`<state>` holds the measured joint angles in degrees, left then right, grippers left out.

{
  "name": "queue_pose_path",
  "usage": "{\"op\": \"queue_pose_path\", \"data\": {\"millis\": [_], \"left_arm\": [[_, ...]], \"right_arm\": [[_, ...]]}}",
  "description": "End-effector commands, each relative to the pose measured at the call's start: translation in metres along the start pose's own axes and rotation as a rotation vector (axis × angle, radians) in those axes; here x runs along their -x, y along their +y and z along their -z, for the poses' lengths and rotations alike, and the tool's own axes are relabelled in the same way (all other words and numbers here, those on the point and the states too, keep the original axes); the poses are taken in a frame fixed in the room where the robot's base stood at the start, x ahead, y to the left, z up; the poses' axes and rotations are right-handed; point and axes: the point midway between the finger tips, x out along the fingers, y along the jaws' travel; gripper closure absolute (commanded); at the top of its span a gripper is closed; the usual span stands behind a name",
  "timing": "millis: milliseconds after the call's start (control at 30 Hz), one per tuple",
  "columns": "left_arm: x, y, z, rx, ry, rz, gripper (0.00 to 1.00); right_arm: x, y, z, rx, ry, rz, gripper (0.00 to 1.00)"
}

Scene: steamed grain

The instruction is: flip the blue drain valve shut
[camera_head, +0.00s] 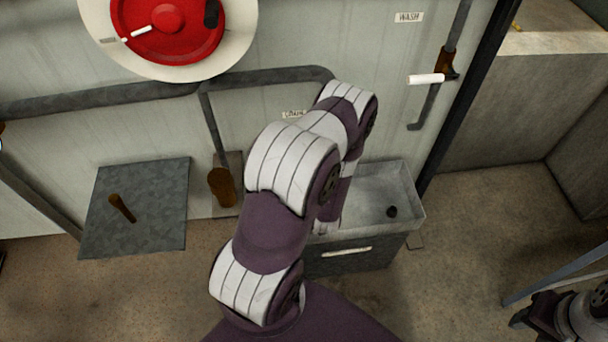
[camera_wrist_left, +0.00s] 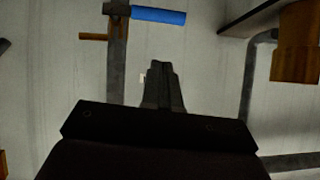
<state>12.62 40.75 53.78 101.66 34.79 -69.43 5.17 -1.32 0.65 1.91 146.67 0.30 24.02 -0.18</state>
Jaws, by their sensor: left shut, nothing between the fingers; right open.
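The blue drain valve handle (camera_wrist_left: 158,16) shows at the top of the left wrist view. It lies sideways, sticking out to the right from a grey upright pipe (camera_wrist_left: 117,65). My left gripper (camera_wrist_left: 163,66) is shut and empty, with its fingertips below the handle in that picture and apart from it. In the head view my left arm covers the left gripper, and the blue handle does not show there. My right gripper (camera_head: 530,317) is at the lower right of the head view, away from the wall, partly cut off by the frame edge.
A grey basin (camera_head: 412,212) stands against the wall, right of my left arm. A white-handled valve (camera_head: 426,79) is on the pipe near the WASH label (camera_head: 408,17).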

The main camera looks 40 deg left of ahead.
Motion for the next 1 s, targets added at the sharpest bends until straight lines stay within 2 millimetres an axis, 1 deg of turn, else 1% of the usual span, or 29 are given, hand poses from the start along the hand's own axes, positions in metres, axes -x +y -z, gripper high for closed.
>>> {"op": "queue_pose_path", "data": {"millis": [33,100,233,833,867,900,967,1000], "left_arm": [[0.008,0.000,0.000,-0.002,0.000,-0.002,1.00],[0.017,0.000,0.000,-0.001,0.000,-0.002,1.00],[0.026,-0.001,-0.001,-0.001,-0.001,0.000,1.00],[0.027,-0.002,-0.002,-0.004,-0.009,0.002,1.00],[0.027,-0.002,-0.007,-0.008,-0.030,0.004,1.00],[0.028,-0.002,-0.017,-0.018,-0.082,0.003,1.00],[0.036,-0.004,-0.048,-0.056,-0.230,-0.010,1.00],[0.048,-0.001,-0.068,-0.092,-0.366,-0.033,1.00]], "right_arm": [[0.000,0.000,0.000,0.000,0.000,0.000,0.57],[-0.001,0.000,0.000,0.000,0.000,0.000,0.57],[0.000,0.000,0.000,0.000,0.000,0.000,0.57],[0.000,0.000,0.000,0.000,0.000,0.000,0.57],[0.000,0.000,0.000,0.000,0.000,0.000,0.57],[0.000,0.000,0.000,0.000,0.000,0.000,0.57],[0.000,0.000,0.000,0.000,0.000,0.000,0.57],[0.000,0.000,0.000,0.000,0.000,0.000,0.57]]}}
